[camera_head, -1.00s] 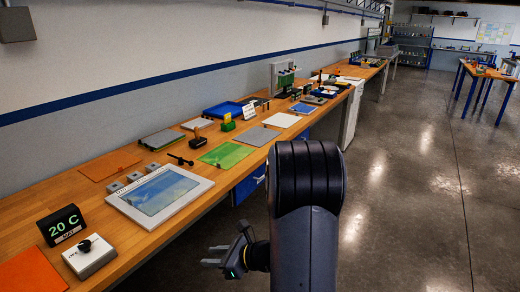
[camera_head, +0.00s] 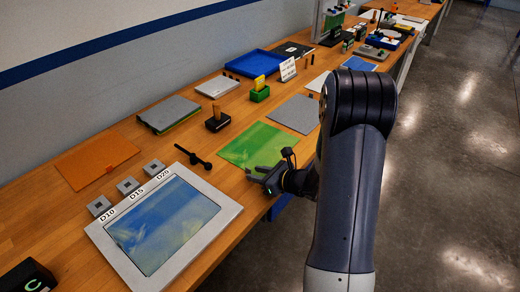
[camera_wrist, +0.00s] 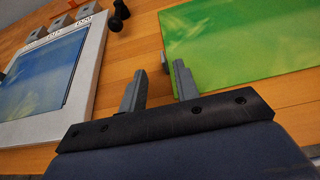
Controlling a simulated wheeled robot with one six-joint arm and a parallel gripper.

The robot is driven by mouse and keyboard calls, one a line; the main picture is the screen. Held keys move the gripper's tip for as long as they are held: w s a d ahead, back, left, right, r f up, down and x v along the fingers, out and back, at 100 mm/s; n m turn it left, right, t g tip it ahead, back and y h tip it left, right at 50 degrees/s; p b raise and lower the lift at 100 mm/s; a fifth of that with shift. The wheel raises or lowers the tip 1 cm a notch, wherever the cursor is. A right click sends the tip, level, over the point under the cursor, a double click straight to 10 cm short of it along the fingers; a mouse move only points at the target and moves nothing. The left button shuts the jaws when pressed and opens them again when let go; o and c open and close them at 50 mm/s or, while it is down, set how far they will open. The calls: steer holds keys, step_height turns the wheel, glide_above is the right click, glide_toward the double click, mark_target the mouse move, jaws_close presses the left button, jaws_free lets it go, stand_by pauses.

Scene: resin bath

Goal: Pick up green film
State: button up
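The green film (camera_head: 252,144) lies flat on the wooden bench, to the right of the framed bath and beside a grey sheet. In the wrist view the green film (camera_wrist: 245,45) fills the upper right. My gripper (camera_head: 250,173) is at the film's front edge, near its lower right side, with its fingers pointing left. In the wrist view my gripper (camera_wrist: 156,82) has its two fingers apart with wood showing between them. The right finger is at the film's left edge; I cannot tell if it touches. Nothing is held.
The grey-framed bath (camera_head: 225,213) with blue liquid lies at front left, with small grey blocks (camera_head: 128,186) behind it. A grey sheet (camera_head: 295,114) and an orange sheet (camera_head: 96,160) lie on the bench.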

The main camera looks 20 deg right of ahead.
steer(key=x, duration=0.3)
steer(key=shift+w+r, duration=0.15)
steer(key=shift+w, duration=0.25)
steer(key=shift+c, duration=0.2)
jaws_close()
